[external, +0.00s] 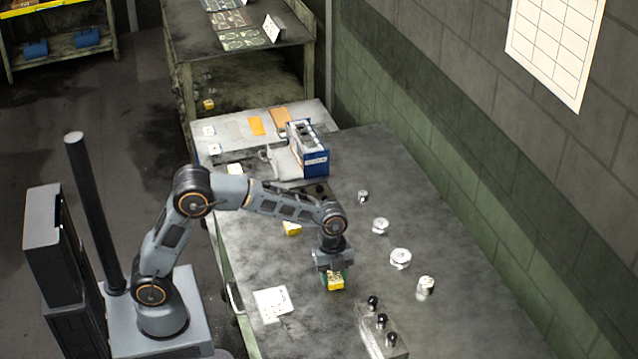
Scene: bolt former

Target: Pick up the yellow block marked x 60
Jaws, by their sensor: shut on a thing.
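My gripper (333,272) points down over the grey workbench (440,235) and is shut on a yellow block (335,284). The block's yellow face shows just below the gripper, and the upper part of the block is hidden by it. Any marking on it is too small to read. I cannot tell whether the block touches the bench or hangs just above it. Another yellow block (292,229) lies on the bench behind my arm, partly hidden by it.
Several pale metal round parts, including one disc (400,259), stand right of my gripper. A holder with black-topped pins (382,322) is at the front. A white paper (272,304) lies left. A blue box (309,150) stands at the back.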

